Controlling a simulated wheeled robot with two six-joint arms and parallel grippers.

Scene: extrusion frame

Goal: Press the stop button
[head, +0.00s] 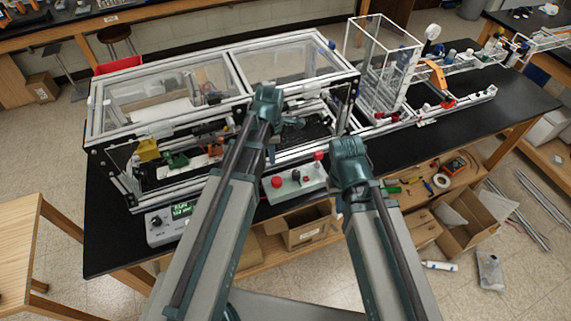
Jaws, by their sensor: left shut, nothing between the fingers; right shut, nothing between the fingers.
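A grey control box (300,192) stands at the front edge of the black bench, below the framed machine. A red mushroom button (277,182) sits on its left end, and another red knob (319,156) shows at its upper right. Which one is the stop button I cannot read. My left gripper (271,154) points down just above and left of the box, shut and empty, partly hidden by its arm. My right gripper (339,204) is shut and empty to the right of the box, mostly hidden behind its arm. Neither visibly touches a button.
The aluminium extrusion frame (165,70) with clear panels fills the bench behind the box. A clear upright enclosure (385,60) is to the right. Cardboard boxes (305,232) lie below the bench.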

